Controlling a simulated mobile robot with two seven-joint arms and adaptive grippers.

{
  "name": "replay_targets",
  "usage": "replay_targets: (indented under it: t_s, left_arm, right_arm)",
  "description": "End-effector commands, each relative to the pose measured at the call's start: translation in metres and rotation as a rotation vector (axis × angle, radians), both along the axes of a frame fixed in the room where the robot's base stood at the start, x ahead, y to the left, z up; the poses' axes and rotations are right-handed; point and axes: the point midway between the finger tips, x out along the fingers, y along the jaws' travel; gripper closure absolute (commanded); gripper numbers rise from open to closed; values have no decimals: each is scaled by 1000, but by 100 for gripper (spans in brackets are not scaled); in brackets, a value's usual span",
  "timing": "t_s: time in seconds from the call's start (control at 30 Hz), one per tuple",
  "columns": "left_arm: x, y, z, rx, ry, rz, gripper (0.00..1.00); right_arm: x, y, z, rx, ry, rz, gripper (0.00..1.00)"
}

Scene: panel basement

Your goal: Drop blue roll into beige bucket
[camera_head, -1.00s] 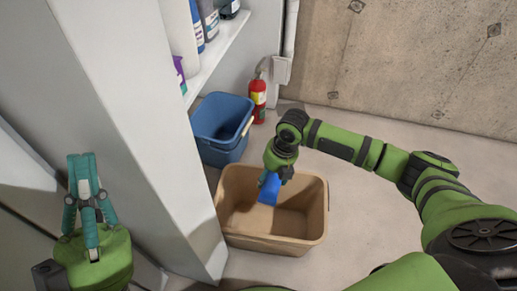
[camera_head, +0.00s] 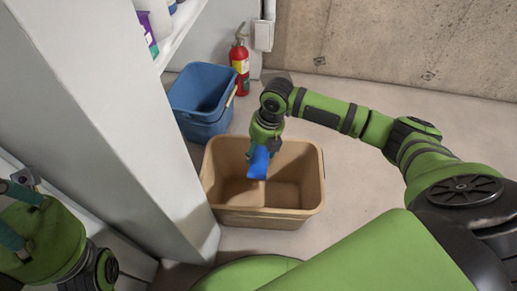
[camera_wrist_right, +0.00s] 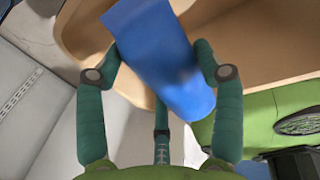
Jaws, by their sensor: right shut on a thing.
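The blue roll (camera_head: 259,163) is held by my right gripper (camera_head: 264,146) over the beige bucket (camera_head: 309,190), near its back wall and left of its middle. In the right wrist view, the fingers of my right gripper (camera_wrist_right: 160,75) are shut on the blue roll (camera_wrist_right: 158,50), with the bucket's wall (camera_wrist_right: 235,35) behind it. I cannot tell exactly how high the roll is above the bucket floor. The bucket's visible inside looks empty. My left gripper (camera_head: 18,205) is at the left edge, partly cut off, and its fingers are not clear.
A blue bucket (camera_head: 183,117) stands behind and left of the beige one. A red fire extinguisher (camera_head: 240,68) stands by the back wall. A pale panel (camera_head: 130,130) rises close on the left, with a shelf of bottles (camera_head: 160,20) behind. Floor to the right is clear.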

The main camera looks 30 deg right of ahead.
Motion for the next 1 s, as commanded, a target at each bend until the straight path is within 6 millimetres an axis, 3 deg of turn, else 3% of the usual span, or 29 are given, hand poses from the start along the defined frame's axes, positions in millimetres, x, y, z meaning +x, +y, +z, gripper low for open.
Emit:
replay_targets:
  t_s: [0.27,0.3,0.37,0.77,1.0]
  left_arm:
    - [0,0,1,-2,-8,1,100]
    - [0,0,1,-1,-8,1,100]
    - [0,0,1,-2,-8,1,100]
    - [0,0,1,-2,-6,1,100]
    - [0,0,1,-1,-6,0,100]
  right_arm:
    - [1,0,0,0,-1,0,72]
    - [1,0,0,0,-1,0,28]
    - [1,0,0,0,-1,0,4]
    - [0,-1,1,-1,-1,0,4]
    - [-2,-6,33,-1,-5,-1,4]
